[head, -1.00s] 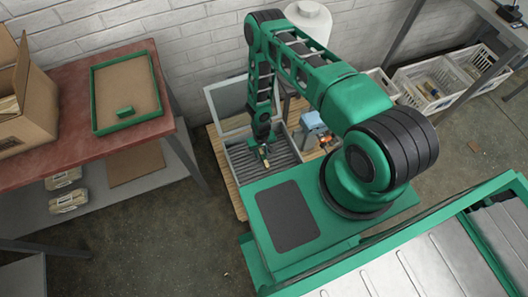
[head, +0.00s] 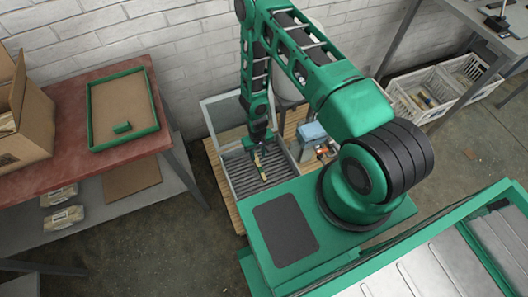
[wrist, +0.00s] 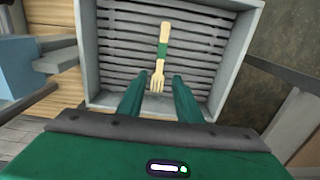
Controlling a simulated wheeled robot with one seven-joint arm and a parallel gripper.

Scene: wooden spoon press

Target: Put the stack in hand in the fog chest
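The stack (wrist: 161,52), pale wooden forks with a green band, lies on the slatted floor inside the fog chest (wrist: 86,50), a grey box. In the head view, the stack (head: 259,163) also shows inside the chest (head: 231,186), whose pale lid (head: 223,116) stands open at the back. My gripper (wrist: 157,79) is open, its two green fingers apart at the tine end of the stack. In the head view, my gripper (head: 261,141) is just above the stack. The number of forks cannot be told.
A blue device (head: 311,135) stands right of the chest on a wooden pallet (head: 217,160). A red-brown table (head: 60,92) on the left bears a cardboard box (head: 25,130) and a green-rimmed tray (head: 154,112). White crates (head: 418,107) stand at the right.

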